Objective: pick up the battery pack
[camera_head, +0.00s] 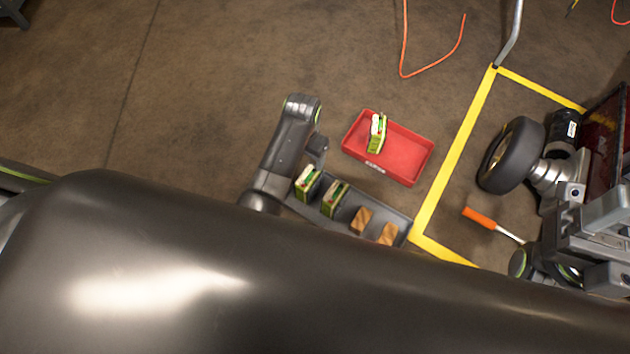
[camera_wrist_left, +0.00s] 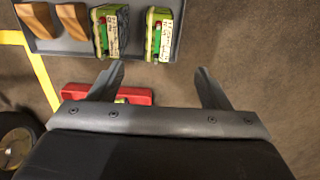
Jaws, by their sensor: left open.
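One green-and-white battery pack (camera_head: 377,133) stands in the red tray (camera_head: 408,165). Two similar packs, one at the left end (camera_head: 307,183) and one beside it (camera_head: 334,198), stand in the grey tray (camera_head: 397,213). My left gripper (camera_head: 318,150) hangs between the two trays, close to the grey tray's packs. In the left wrist view its two fingers (camera_wrist_left: 160,70) are spread apart with nothing between them. Two packs show ahead of the fingertips there, one left (camera_wrist_left: 110,32) and one right (camera_wrist_left: 163,34). The red tray (camera_wrist_left: 140,93) is partly hidden behind the gripper.
Two wooden blocks (camera_head: 361,220) share the grey tray. Yellow floor tape (camera_head: 455,160) runs to the right. Beyond it are a black wheel (camera_head: 511,155) and an orange-handled screwdriver (camera_head: 480,218). An orange cable (camera_head: 432,68) lies at the back. The floor left of the trays is clear.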

